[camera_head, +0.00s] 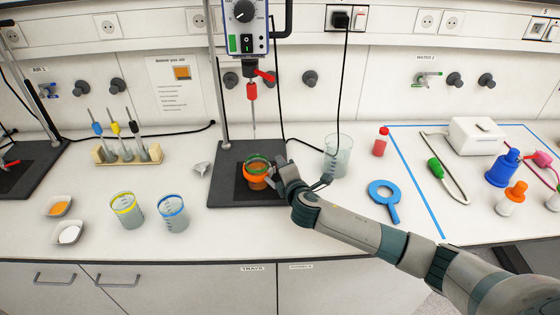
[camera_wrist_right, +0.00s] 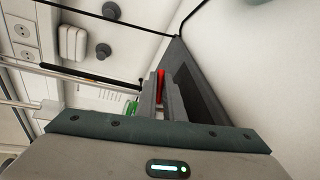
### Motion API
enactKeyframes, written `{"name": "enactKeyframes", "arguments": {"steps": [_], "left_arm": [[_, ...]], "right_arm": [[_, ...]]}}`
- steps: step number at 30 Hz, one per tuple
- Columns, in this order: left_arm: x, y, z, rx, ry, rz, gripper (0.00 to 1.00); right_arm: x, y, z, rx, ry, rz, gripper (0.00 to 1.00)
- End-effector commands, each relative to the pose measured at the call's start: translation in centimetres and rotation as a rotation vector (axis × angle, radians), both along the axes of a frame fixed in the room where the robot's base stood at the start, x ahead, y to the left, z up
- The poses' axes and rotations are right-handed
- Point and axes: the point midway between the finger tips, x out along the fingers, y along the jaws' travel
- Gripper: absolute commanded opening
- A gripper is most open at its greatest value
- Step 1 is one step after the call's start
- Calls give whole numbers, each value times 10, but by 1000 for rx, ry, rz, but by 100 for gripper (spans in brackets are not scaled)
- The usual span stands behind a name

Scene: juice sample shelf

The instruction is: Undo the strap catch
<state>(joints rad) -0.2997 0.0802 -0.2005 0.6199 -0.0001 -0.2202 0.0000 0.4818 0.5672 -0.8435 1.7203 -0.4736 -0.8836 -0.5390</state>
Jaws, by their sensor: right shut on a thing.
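A cup with a green rim and an orange band (camera_head: 256,181) around it stands on the dark stand base (camera_head: 222,190) in the head view. My right gripper (camera_head: 275,174) is at the right side of this cup, with its fingers against the band. The strap catch itself is hidden by the fingers, where they are shut on it. In the right wrist view the two fingers (camera_wrist_right: 160,98) are close together, with a narrow red part (camera_wrist_right: 160,84) showing between them. A green part (camera_wrist_right: 131,107) shows just left of the fingers there. My left gripper is out of view.
Yellow-rimmed (camera_head: 127,211) and blue-rimmed (camera_head: 173,213) beakers stand at the left.

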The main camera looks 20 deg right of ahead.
Motion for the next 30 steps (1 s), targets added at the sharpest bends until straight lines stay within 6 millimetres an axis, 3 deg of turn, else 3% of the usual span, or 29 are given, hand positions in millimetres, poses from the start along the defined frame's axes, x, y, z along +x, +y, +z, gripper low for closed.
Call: {"name": "enactKeyframes", "arguments": {"steps": [12,27,28,30], "left_arm": [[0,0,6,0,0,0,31],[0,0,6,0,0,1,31],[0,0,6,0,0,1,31],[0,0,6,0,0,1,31]], "right_arm": [[-6,0,-2,0,3,-226,0],[-7,-1,-2,-2,2,-252,0],[-7,-1,-2,-2,2,-252,13],[-7,-1,-2,-2,2,-252,27]]}}
